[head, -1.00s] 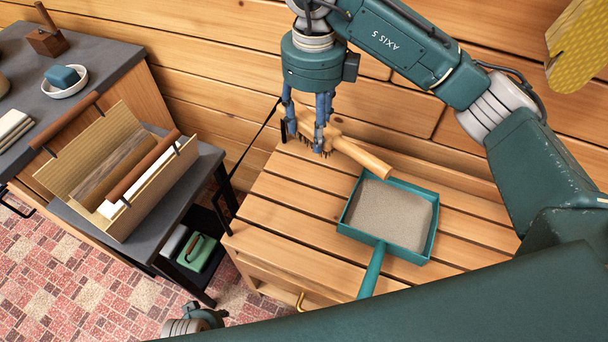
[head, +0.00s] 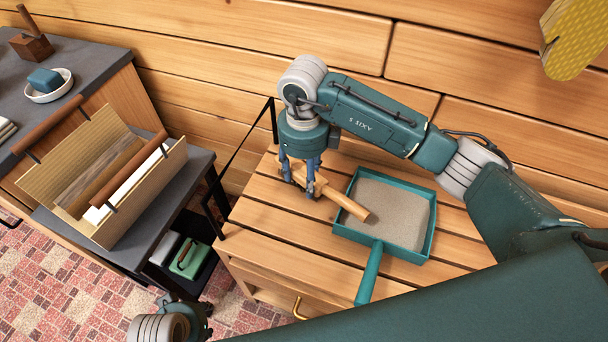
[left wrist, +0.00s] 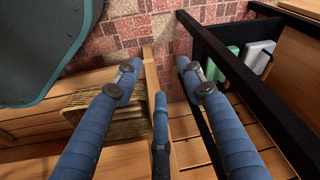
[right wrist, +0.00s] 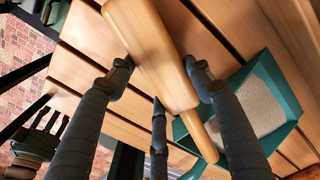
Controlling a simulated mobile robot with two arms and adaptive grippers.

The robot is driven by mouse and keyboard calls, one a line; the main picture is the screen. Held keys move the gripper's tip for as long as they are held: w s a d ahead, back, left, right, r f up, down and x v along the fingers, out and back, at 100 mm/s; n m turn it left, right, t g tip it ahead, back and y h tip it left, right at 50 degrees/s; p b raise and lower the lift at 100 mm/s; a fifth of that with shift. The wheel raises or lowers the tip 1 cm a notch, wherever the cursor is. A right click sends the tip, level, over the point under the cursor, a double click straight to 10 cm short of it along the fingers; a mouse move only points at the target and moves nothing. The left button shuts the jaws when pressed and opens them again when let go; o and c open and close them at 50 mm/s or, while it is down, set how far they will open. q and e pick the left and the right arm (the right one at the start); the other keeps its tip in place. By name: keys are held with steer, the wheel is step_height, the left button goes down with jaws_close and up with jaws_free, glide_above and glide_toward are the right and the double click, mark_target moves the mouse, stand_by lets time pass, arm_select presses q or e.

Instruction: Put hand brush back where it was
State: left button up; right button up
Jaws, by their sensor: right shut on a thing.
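The wooden hand brush (head: 348,204) is at the back left of the slatted wooden bench top (head: 270,228). My right gripper (head: 303,190) is shut on it near where head and handle meet. The handle points to the front right, its end overlapping the dustpan's left rim in the head view. I cannot tell whether the brush touches the bench. The brush also fills the upper middle of the right wrist view (right wrist: 150,45), between the fingers; its bristles are hidden. My left gripper (left wrist: 158,75) is open and empty, low beside the bench; its wrist shows at the head view's bottom edge.
A teal dustpan (head: 371,262) holding grey, sand-like material lies on the bench right of the brush. A wooden carrier (head: 150,190) stands on a dark side table at left. A black strap or bar rises at the bench's left. A plank wall closes the back.

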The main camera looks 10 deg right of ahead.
steer(key=o, duration=1.1)
arm_select(q)
steer(key=shift+r, duration=0.2)
arm_select(e)
steer(key=shift+o, duration=0.2)
steer(key=shift+r, duration=0.15)
arm_select(q)
steer(key=f, duration=0.2)
steer(key=f+p, duration=0.1)
steer(key=s+f, duration=0.1)
steer(key=f, duration=0.1)
steer(key=shift+f, duration=0.35)
arm_select(e)
step_height(320, 180, up, 12)
